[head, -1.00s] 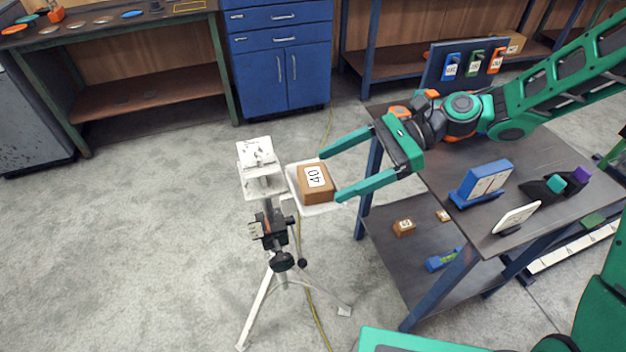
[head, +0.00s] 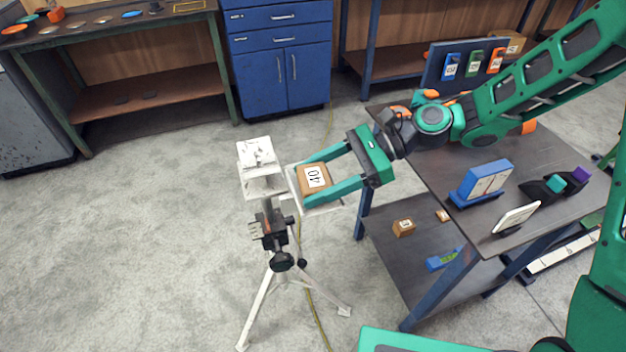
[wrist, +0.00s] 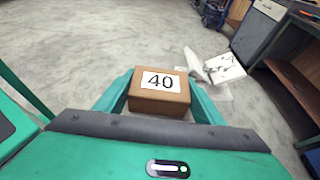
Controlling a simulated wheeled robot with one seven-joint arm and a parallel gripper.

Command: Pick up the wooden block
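The wooden block (head: 313,181) is a brown box with a white label reading 40 on top. It rests on a white plate (head: 327,207) beside the tripod stand. My gripper (head: 304,182) reaches in from the right, with one green finger along each side of the block. In the wrist view the block (wrist: 158,98) sits between the two fingers (wrist: 160,85), which look close against its sides. The gripper looks shut on the block. The fingers hide parts of the block's sides.
A tripod (head: 280,262) with a white, marked head (head: 257,155) stands just left of the block. A dark table (head: 440,175) with a blue holder (head: 484,182) is to the right; a smaller brown block (head: 403,227) lies on its lower shelf. Open floor lies left.

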